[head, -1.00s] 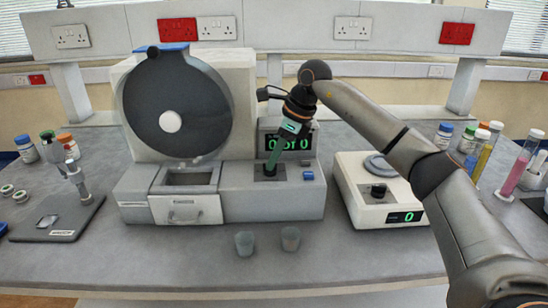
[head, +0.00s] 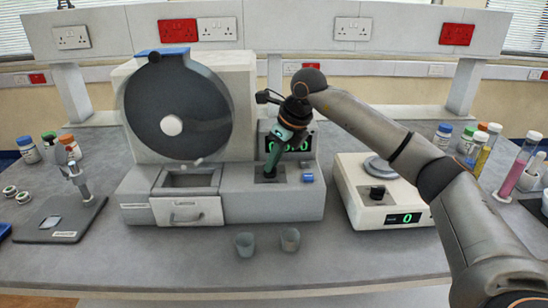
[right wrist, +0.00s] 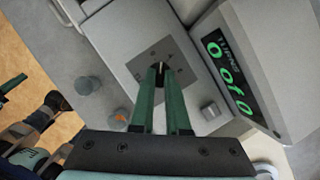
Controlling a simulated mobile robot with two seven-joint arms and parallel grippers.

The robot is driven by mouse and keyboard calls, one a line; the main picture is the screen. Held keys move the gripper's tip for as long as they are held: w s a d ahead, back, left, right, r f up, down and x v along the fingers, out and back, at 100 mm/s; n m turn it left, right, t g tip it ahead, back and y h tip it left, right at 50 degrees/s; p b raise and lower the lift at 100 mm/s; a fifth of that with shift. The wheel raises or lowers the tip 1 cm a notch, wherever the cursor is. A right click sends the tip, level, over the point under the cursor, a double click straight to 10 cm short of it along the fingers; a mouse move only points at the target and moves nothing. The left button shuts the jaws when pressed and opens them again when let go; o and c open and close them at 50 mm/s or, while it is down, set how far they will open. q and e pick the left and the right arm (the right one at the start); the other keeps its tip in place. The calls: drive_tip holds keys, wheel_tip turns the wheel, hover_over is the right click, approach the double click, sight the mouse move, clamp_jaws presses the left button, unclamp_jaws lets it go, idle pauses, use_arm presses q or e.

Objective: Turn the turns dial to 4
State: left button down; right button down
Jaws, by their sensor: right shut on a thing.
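The turns dial (right wrist: 161,75) is a small dark knob on a square marked plate on the grey machine. My right gripper (right wrist: 161,72) points down at it with green fingers and is shut on it. In the head view my right gripper (head: 268,172) hides the knob. The turns display (right wrist: 229,78) reads "0 of 0" in green; in the head view my gripper partly covers it. Part of my left gripper (right wrist: 14,86) seems to show at the left edge of the wrist view; its jaws are unclear.
The drum (head: 178,105) and drawer (head: 187,211) are to the left. Two small cups (head: 245,244) stand in front. A balance (head: 384,190) reading 0 stands to the right. The front bench is mostly clear.

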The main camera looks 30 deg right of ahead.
drive_tip(key=m+h, duration=0.1)
drive_tip(key=m, duration=0.1)
drive_tip(key=m+h, duration=0.1)
drive_tip(key=m, duration=0.1)
drive_tip(key=shift+a+m+p, duration=0.2)
drive_tip(key=shift+m+p, duration=0.1)
drive_tip(key=shift+m, duration=0.4)
drive_tip(key=c, duration=0.9)
unclamp_jaws()
drive_tip(key=v, duration=1.2)
drive_tip(key=shift+s+r, duration=0.25)
drive_tip(key=shift+a+f, duration=0.1)
